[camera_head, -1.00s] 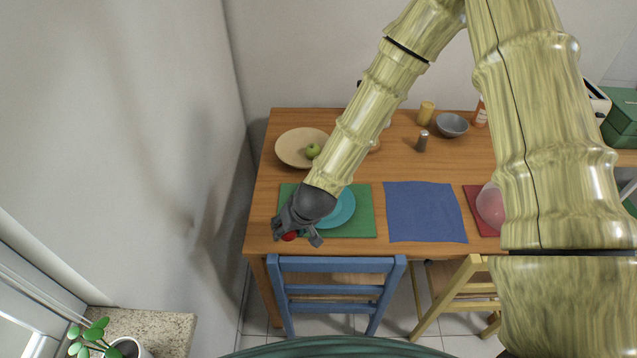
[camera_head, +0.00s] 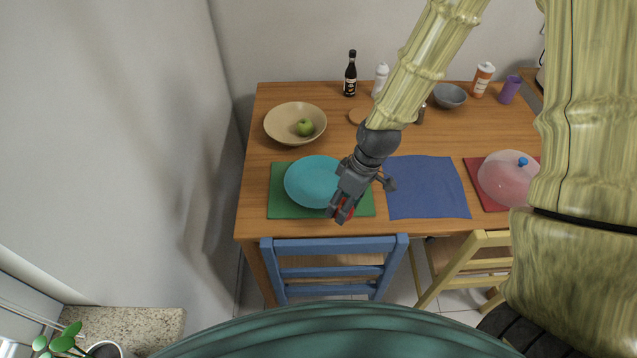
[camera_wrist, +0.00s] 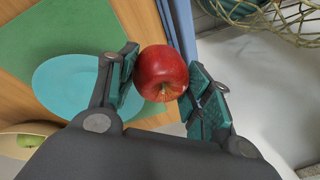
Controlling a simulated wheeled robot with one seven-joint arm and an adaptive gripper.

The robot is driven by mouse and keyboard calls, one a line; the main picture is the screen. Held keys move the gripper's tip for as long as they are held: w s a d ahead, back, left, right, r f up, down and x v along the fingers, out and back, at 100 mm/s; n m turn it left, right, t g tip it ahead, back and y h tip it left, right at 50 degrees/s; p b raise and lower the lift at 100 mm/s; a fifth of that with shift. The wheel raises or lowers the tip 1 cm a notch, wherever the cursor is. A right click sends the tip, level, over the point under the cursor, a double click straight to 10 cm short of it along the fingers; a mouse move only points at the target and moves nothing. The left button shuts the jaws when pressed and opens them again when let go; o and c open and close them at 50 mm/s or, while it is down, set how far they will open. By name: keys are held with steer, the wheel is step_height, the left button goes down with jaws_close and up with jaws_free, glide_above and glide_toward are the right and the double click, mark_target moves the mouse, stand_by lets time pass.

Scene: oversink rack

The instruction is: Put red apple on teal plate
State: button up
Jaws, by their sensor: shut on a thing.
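The red apple (camera_wrist: 161,74) is between the fingers of my gripper (camera_wrist: 160,92) in the wrist view, and both finger pads meet its sides. In the head view my gripper (camera_head: 342,212) is at the right front edge of the teal plate (camera_head: 310,182), and only a little red of the apple (camera_head: 348,212) shows. The teal plate (camera_wrist: 70,85) also shows to the left of the apple in the wrist view. It is empty where visible and lies on a green placemat (camera_head: 282,207). I cannot tell the apple's exact height above the table.
A beige bowl (camera_head: 280,122) with a green apple (camera_head: 305,127) stands behind the plate. A blue placemat (camera_head: 427,187) lies bare to the right. A red placemat holds a pink domed item (camera_head: 505,180). A blue chair (camera_head: 335,245) stands at the table's front. Bottles stand at the back.

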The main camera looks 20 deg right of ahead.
steer(key=w+p, duration=0.1)
steer(key=w, duration=0.4)
steer(key=w+a+f+p, duration=0.1)
steer(key=w+p, duration=0.1)
steer(key=w, duration=0.3)
steer(key=w+p, duration=0.1)
steer(key=w, duration=0.4)
steer(key=shift+w+a+f, duration=0.2)
steer(key=shift+a, duration=0.15)
steer(key=shift+w, duration=0.15)
steer(key=shift+f+p, duration=0.95)
steer(key=shift+f, duration=0.85)
steer(key=shift+f, duration=0.1)
steer(key=o, duration=1)
steer(key=shift+o, duration=0.2)
steer(key=b+v, duration=0.3)
steer(key=v, duration=0.9)
